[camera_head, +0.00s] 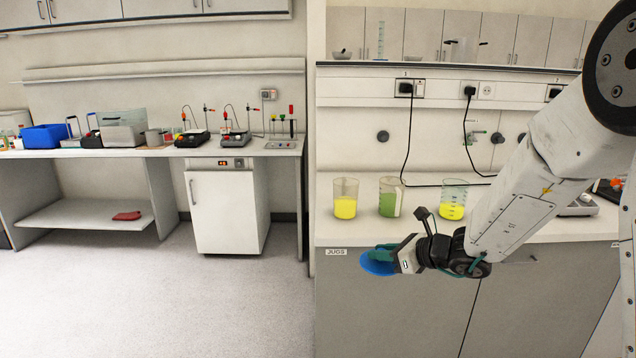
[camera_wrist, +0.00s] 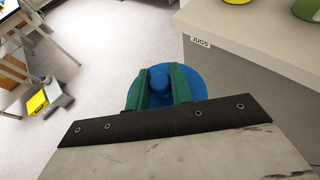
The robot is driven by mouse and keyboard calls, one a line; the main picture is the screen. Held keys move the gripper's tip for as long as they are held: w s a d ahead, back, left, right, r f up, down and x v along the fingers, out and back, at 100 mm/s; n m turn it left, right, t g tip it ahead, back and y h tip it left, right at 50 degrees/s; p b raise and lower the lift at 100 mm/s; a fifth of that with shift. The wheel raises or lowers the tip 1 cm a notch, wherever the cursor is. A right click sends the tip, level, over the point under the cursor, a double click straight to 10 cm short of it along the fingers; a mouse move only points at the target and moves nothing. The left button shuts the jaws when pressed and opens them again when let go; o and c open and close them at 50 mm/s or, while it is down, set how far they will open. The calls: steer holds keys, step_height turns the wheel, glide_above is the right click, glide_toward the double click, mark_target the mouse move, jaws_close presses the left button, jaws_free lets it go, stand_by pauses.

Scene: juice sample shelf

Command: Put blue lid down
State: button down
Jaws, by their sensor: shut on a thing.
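The blue lid (camera_head: 374,265) is a round disc with a knob in its middle. My gripper (camera_head: 385,257) is shut on the lid and holds it in the air in front of the right counter, beside the JUGS label. In the wrist view the green fingers (camera_wrist: 159,86) stand on both sides of the knob of the lid (camera_wrist: 193,81), and the floor shows below. The fingers hide part of the lid.
On the right counter (camera_head: 342,233) stand a beaker of yellow juice (camera_head: 345,207), a jug of green juice (camera_head: 388,205) and another yellow one (camera_head: 452,211). The counter's front edge is close to my gripper. Open floor (camera_head: 200,310) lies to the left.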

steer(key=d+f+m+t+h, duration=0.1)
steer(key=d+m+t+h, duration=0.1)
steer(key=d, duration=0.3)
steer(key=w+d+f+m+t+h, duration=0.1)
steer(key=d+m+t+h, duration=0.1)
steer(key=d+m+h, duration=0.2)
steer(key=shift+w+d+f, duration=0.3)
steer(key=shift+d+f, duration=0.1)
steer(key=shift+d, duration=0.7)
